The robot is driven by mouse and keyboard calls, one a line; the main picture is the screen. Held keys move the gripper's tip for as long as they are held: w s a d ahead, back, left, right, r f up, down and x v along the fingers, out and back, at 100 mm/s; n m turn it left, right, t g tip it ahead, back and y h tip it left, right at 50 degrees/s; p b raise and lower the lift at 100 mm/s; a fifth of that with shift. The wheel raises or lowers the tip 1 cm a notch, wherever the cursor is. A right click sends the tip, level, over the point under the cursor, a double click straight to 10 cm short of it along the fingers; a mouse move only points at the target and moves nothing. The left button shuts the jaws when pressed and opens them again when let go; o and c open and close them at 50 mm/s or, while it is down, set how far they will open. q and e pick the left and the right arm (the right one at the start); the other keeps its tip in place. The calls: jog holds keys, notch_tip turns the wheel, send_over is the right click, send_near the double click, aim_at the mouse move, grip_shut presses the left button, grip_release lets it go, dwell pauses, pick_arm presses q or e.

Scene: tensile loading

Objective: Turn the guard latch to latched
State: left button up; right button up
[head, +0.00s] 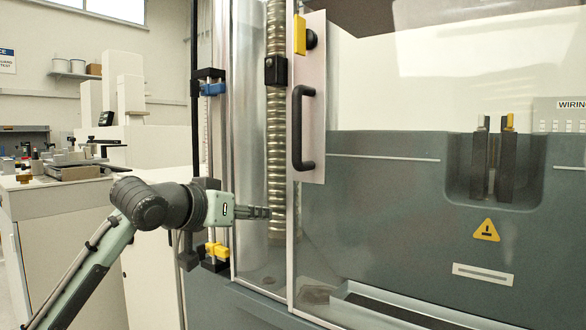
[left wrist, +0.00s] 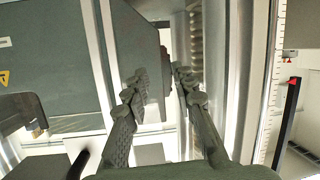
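The guard latch (head: 300,35) is a yellow upright tab with a black round knob at its right, high on the pale plate of the clear guard door. A black bar handle (head: 303,128) is below it on the same plate. My left gripper (head: 268,212) is well below the latch and lower than the handle, pointing right in front of the clear panel. In the left wrist view its two fingers (left wrist: 160,82) stand apart with nothing held between them. I cannot make out the latch in the left wrist view. My right gripper is not in view.
The machine's grey housing (head: 380,225) fills the right side, with a yellow warning triangle (head: 486,230). A ribbed column (head: 277,150) stands behind the clear panel. A rail with a blue clamp (head: 212,89) and a yellow clamp (head: 216,249) is near my left arm.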

pick_arm(q)
jog(key=s+d+r+m+t+h, duration=0.1)
jog(key=s+r, duration=0.2)
jog(key=r, duration=1.1)
jog(key=m+h, duration=0.2)
jog(key=h, duration=0.1)
send_near(295, 30)
jog(key=x, duration=0.2)
jog(key=shift+t, duration=0.4)
jog(key=x, duration=0.6)
jog(key=shift+s+d+f, duration=0.1)
jog(key=shift+d, duration=0.05)
jog(key=shift+w+d, duration=0.35)
jog(key=shift+w, duration=0.2)
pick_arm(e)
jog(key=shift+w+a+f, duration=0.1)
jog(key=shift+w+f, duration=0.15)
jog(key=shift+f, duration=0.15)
pick_arm(q)
grip_shut()
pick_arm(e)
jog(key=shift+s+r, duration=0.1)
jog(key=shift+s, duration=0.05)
